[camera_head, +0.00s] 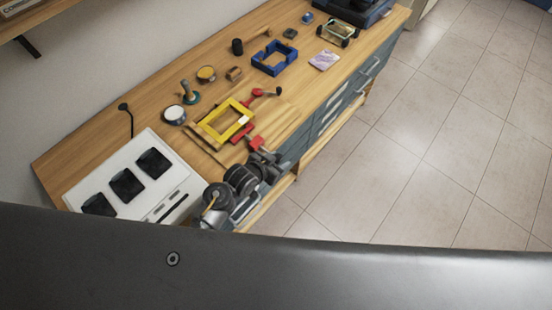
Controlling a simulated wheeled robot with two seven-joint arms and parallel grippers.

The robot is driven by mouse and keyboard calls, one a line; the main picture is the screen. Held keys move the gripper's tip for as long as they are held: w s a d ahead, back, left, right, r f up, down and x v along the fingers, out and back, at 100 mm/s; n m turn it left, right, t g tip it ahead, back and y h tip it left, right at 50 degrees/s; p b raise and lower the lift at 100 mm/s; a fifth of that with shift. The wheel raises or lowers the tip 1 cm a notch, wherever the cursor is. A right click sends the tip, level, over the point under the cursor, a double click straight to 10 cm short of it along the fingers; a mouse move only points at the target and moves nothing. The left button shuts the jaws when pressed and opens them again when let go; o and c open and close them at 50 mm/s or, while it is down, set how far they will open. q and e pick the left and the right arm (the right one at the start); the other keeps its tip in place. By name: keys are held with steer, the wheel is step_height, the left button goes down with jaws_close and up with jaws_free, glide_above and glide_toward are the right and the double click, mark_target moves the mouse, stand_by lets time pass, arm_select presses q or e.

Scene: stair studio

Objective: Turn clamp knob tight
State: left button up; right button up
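A yellow rectangular frame (215,138) lies on the wooden workbench. A red clamp (258,92) sits at its far right corner, with a dark knob (279,91) on a thin rod pointing right. The gripper is at the bench's front edge, close to or touching that red block; I cannot tell which. Its fingers are too small and dark to read, and any knob there is hidden. My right gripper is not in view.
A white panel (98,172) with black squares lies at the near left. A blue frame (274,58), round tins (175,114), a dark cylinder (237,46) and a glass box (339,33) stand on the bench (290,110). Tiled floor (440,150) is clear at right.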

arm_select(q)
steer(key=shift+a, duration=0.1)
steer(key=b+v, duration=0.1)
steer(key=v, duration=0.9)
steer(key=shift+s+a+r+b, duration=0.2)
steer(key=shift+s+r+b, duration=0.05)
steer(key=shift+b, duration=0.15)
